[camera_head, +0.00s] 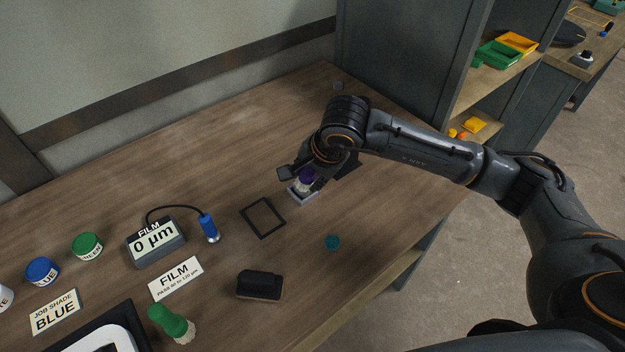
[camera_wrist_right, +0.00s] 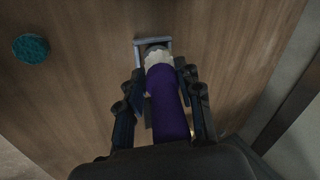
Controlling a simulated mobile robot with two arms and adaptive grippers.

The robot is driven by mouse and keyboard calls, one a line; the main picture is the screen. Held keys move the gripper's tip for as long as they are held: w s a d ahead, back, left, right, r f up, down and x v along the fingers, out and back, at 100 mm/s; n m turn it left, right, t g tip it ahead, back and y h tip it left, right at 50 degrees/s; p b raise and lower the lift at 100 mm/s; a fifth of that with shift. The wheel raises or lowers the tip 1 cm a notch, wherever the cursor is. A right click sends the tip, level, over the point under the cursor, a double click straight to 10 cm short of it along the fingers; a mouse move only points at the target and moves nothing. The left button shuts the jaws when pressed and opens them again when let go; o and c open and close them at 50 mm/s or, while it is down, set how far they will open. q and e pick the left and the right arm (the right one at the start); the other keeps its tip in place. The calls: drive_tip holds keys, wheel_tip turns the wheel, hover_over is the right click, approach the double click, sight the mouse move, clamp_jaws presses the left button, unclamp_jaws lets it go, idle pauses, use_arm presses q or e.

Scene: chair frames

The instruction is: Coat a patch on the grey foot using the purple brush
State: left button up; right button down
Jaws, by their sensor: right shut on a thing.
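My right gripper (camera_head: 303,176) is shut on the purple brush (camera_head: 307,174), whose pale bristles point down. In the right wrist view the purple handle (camera_wrist_right: 167,110) lies between the fingers, and the bristles (camera_wrist_right: 158,58) are at a small light grey square holder (camera_wrist_right: 153,42). This holder (camera_head: 304,196) sits on the table below the gripper in the head view. I cannot tell whether the bristles touch it. I cannot make out a grey foot in either view. My left gripper is not in view.
On the wooden table are an empty black square frame (camera_head: 263,218), a teal disc (camera_head: 332,242), a dark block (camera_head: 259,286), a film gauge (camera_head: 155,246) reading 0 µm with a blue probe (camera_head: 209,227), a green brush (camera_head: 172,322) and paint pots (camera_head: 87,246). A shelf stands behind.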

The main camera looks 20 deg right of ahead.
drive_tip(key=shift+f+b, duration=0.3)
drive_tip(key=shift+b, duration=0.05)
idle(0.6)
drive_tip(key=shift+w, duration=0.1)
drive_tip(key=shift+w+a+b, duration=0.2)
drive_tip(key=shift+w+b, duration=0.2)
drive_tip(key=shift+b, duration=0.05)
drive_tip(key=shift+w+a+f, duration=0.15)
drive_tip(key=shift+w+a, duration=0.1)
drive_tip(key=shift+w, duration=0.25)
drive_tip(key=shift+w+r+p, duration=0.1)
drive_tip(key=shift+r+p, duration=0.2)
drive_tip(key=shift+r, duration=0.45)
wheel_tip(320, 180, up, 5)
drive_tip(key=shift+f+p, duration=0.15)
drive_tip(key=shift+p, duration=0.85)
